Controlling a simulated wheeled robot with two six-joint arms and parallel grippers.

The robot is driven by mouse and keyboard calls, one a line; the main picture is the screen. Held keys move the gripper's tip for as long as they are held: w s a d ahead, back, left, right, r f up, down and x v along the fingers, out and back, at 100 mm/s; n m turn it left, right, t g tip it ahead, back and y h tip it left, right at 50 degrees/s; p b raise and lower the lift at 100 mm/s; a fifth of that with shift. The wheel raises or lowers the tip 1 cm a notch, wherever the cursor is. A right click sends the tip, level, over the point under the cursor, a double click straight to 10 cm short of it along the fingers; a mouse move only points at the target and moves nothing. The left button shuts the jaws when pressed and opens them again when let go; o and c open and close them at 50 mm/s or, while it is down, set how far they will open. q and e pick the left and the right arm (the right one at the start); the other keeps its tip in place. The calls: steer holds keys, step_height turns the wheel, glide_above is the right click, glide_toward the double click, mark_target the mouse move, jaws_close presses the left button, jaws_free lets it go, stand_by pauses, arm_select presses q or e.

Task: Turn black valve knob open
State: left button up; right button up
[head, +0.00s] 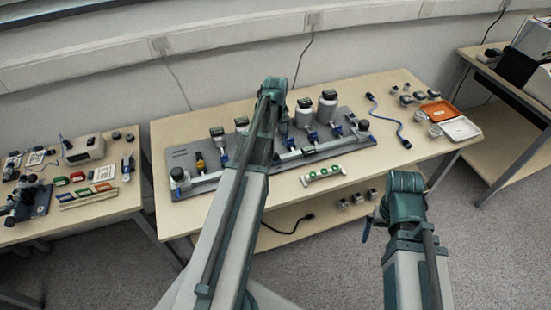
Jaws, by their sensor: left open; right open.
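On the middle table a grey base plate (341,149) carries a pipe rig (208,181) with several blue fittings. A dark-topped round part (363,126) stands at its right end, and another (178,175) at its left end. I cannot tell which part is the black valve knob. My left arm (232,222) crosses in front of the rig and hides part of its middle. My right arm (405,262) is at the lower right, apart from the rig. I cannot make out either gripper's fingers; they seem hidden behind the arms.
White bottles with dark caps (327,108) stand behind the rig. A green-and-white strip (323,173) lies at the table's front edge. A side table (92,220) holds tools at left.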

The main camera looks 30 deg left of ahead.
mark_target(276, 154)
arm_select(q)
step_height(276, 154, down, 5)
steer(key=b, duration=0.4)
steer(key=shift+f, duration=0.15)
jaws_close()
